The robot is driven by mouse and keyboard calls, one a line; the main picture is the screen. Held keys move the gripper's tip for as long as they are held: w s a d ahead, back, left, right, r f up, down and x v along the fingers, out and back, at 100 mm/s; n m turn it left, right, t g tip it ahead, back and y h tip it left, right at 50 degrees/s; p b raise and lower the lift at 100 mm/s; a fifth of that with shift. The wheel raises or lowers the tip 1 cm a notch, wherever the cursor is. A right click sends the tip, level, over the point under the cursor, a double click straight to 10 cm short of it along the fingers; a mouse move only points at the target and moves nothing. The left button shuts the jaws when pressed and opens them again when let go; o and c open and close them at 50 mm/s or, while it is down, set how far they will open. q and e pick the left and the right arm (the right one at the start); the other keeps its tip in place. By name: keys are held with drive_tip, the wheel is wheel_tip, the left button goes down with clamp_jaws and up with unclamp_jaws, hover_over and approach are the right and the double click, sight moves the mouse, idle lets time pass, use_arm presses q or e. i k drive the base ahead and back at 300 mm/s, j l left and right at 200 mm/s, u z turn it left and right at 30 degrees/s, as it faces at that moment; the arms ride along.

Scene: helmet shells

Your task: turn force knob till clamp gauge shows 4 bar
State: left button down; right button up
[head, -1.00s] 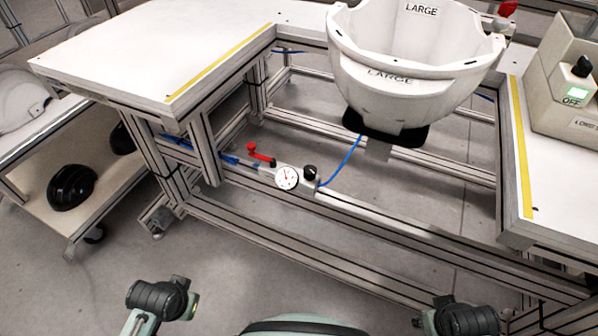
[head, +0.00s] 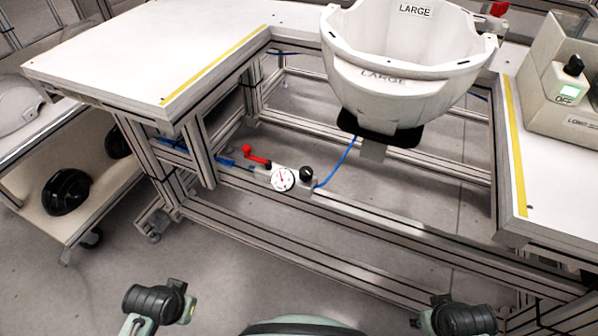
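The black force knob (head: 306,174) sits on the lower front rail of the bench frame. The round white clamp gauge (head: 282,179) is just left of it, with a red needle; its scale is too small to read. A red-handled lever (head: 256,155) is left of the gauge, and a blue hose (head: 340,163) runs up from near the knob. Parts of my two arms show at the bottom left and bottom right, well short of the bench. Neither gripper is in view.
A white helmet shell form marked LARGE (head: 388,92) stands above the rail on a black support. White tabletops with yellow strips lie left (head: 140,62) and right (head: 548,185). A control box (head: 558,95) reads OFF. A cart (head: 62,218) holds dark shells. The floor before the rail is clear.

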sight(305, 173)
drive_tip(key=k+z, duration=0.15)
drive_tip(key=z, duration=0.25)
drive_tip(key=k+j+z, duration=0.1)
drive_tip(key=z, duration=0.25)
drive_tip(key=k+l+z, duration=0.1)
drive_tip(key=k+z, duration=0.15)
drive_tip(key=z, duration=0.15)
